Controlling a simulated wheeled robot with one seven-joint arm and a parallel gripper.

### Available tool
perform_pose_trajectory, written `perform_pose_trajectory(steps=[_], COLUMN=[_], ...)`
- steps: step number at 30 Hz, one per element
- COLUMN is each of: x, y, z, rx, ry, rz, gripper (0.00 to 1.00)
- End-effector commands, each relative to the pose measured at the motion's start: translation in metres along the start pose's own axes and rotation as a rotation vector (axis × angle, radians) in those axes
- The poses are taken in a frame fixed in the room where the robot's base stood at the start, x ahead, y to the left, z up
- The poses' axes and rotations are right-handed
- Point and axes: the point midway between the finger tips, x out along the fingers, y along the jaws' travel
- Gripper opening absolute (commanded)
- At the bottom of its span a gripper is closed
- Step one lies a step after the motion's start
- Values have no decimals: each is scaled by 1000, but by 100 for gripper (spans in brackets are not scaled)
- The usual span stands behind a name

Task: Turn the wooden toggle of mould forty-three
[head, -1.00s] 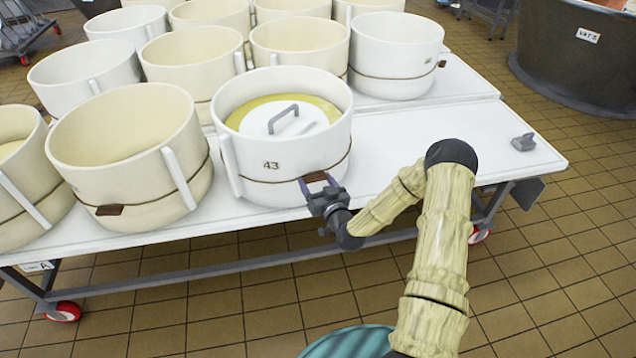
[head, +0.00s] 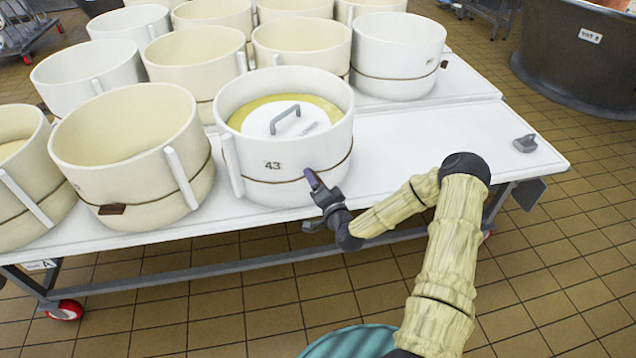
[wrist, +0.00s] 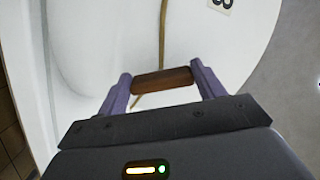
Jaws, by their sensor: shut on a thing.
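Mould forty-three (head: 255,165) is a white round mould with "43" on its front wall, standing at the table's front edge. A cord (head: 285,181) runs around its lower wall; in the wrist view the cord (wrist: 162,35) runs up the picture. The brown wooden toggle (wrist: 162,82) lies crosswise to the cord there. My gripper (head: 315,182) is at the mould's front right wall. In the wrist view its two purple fingers are shut on the toggle's ends. In the head view the gripper mostly hides the toggle.
A cream mould (head: 120,165) with its own toggle (head: 111,209) stands close on the left. Another white mould (head: 398,60) stands behind right. The white table (head: 440,140) is bare to the right, except for a small grey fitting (head: 525,143). A lid with a handle (head: 286,117) sits inside mould forty-three.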

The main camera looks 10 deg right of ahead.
Motion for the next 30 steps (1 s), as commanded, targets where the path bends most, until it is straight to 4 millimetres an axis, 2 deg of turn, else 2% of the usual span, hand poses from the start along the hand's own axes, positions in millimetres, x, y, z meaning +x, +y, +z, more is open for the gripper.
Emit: perform_pose_trajectory(steps=[15,21,30], x=[0,0,0], y=[-3,-3,-3], z=[0,-1,0], rx=[436,520,555], ry=[0,0,-1], rz=[-1,-1,0], gripper=[45,45,45])
